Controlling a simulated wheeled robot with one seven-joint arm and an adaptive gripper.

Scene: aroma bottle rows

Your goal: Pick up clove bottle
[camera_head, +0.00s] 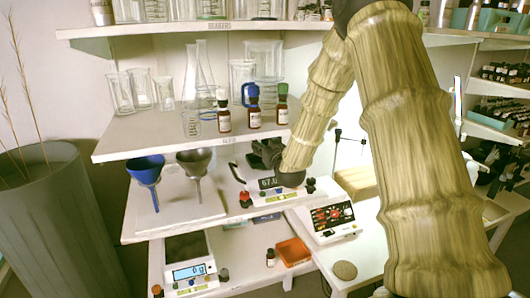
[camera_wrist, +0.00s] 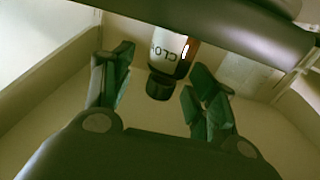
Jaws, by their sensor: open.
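The fingers are open, with visible gaps on both sides of the cap. In the head view my gripper (camera_head: 264,156) is low over the middle shelf, by a scale. I cannot make out the clove bottle there; my gripper and arm cover that area.
The scale (camera_head: 285,196) reads about 67. Three capped bottles, including a blue-capped one (camera_head: 254,112), stand on the shelf above. A blue funnel (camera_head: 146,170) and a grey funnel (camera_head: 196,160) are to the left. An orange tray (camera_head: 293,251) is below.

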